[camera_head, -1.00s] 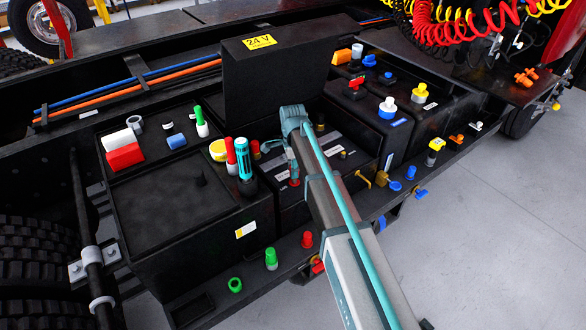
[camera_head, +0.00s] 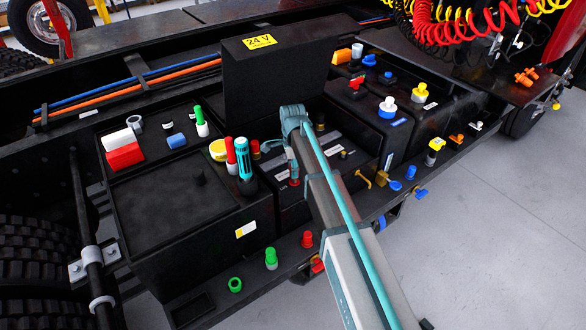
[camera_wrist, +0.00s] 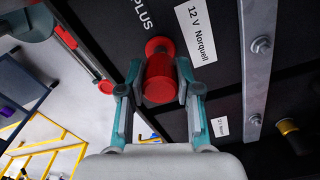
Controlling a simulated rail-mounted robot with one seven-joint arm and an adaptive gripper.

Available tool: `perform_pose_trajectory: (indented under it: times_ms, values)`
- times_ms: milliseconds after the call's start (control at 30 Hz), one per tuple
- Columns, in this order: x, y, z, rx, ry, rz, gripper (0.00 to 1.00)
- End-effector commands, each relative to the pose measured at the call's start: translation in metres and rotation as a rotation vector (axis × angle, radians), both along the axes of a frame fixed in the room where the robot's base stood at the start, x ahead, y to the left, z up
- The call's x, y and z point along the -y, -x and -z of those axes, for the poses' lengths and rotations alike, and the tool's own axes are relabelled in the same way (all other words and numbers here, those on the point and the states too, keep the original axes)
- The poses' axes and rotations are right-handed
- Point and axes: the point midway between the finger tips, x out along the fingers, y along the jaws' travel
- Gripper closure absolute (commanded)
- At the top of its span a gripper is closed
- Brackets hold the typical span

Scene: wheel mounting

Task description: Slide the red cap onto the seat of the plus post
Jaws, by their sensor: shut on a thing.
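The red cap (camera_wrist: 158,82) is between the two fingers of my gripper (camera_wrist: 160,90) in the wrist view, and the gripper is shut on it. A red round part (camera_wrist: 158,46) shows just past the cap's far end, next to the word PLUS on the black battery. It looks like the plus post's seat, and the post itself is hidden by the cap. I cannot tell whether cap and seat touch. In the head view my gripper (camera_head: 293,166) is over the middle battery, mostly hidden by my arm, with a bit of red (camera_head: 294,182) below it.
A raised black lid (camera_head: 275,85) marked 24 V stands behind the battery. A metal strap (camera_wrist: 258,65) with bolts runs right of the cap, and a brass post (camera_wrist: 288,126) stands beyond it. A teal cylinder (camera_head: 243,158) and red marker stand left of the gripper.

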Motion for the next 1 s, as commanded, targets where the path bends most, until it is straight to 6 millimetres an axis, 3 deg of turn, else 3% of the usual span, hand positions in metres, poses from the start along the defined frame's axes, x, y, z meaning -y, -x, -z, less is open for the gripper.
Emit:
perform_pose_trajectory:
  times_ms: [1000]
  values:
    - [0.000,0.000,0.024,0.000,0.000,0.000,1.00]
